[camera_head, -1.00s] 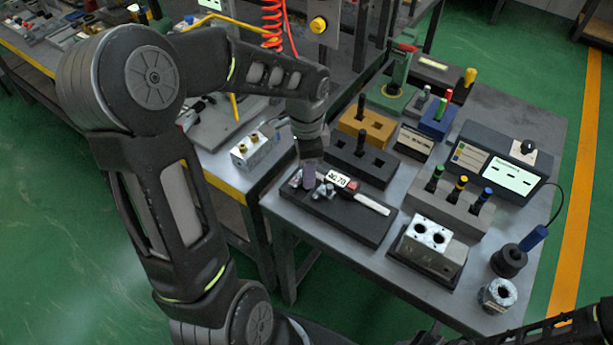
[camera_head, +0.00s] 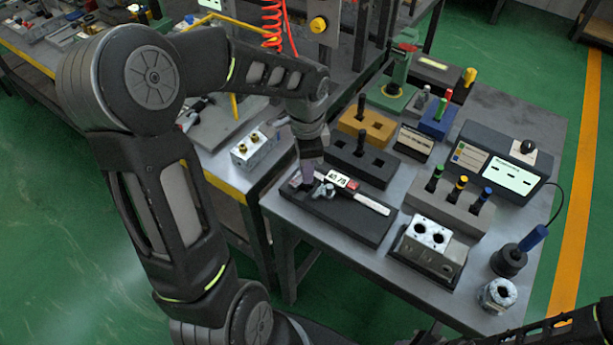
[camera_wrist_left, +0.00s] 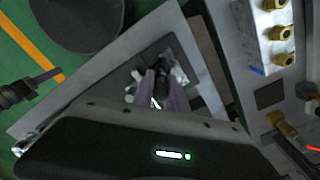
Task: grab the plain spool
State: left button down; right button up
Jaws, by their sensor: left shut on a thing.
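My left gripper (camera_head: 305,177) points down over the left end of a black tray (camera_head: 350,217). Its purplish fingers also show in the left wrist view (camera_wrist_left: 158,92), close together. They are shut on a small metal piece, apparently a spool, mostly hidden between them. I cannot tell from its visible part whether it is the plain one. Another small silver metal piece (camera_head: 325,190) lies on the tray just right of the fingers, beside a white label and a pale bar-shaped tool (camera_head: 368,202). My right gripper is not visible.
A black block with square holes (camera_head: 362,165) stands behind the tray. A silver two-hole valve block (camera_head: 428,245) and a grey stand with coloured plugs (camera_head: 450,207) are to the right. A block with brass fittings (camera_head: 250,150) sits on the bench at left.

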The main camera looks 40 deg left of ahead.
pick_arm(q)
jog(key=shift+r, duration=0.15)
dwell(0.3)
notch_tip(320, 180, up, 18)
jog(key=p, duration=0.1)
dwell(0.3)
dwell(0.6)
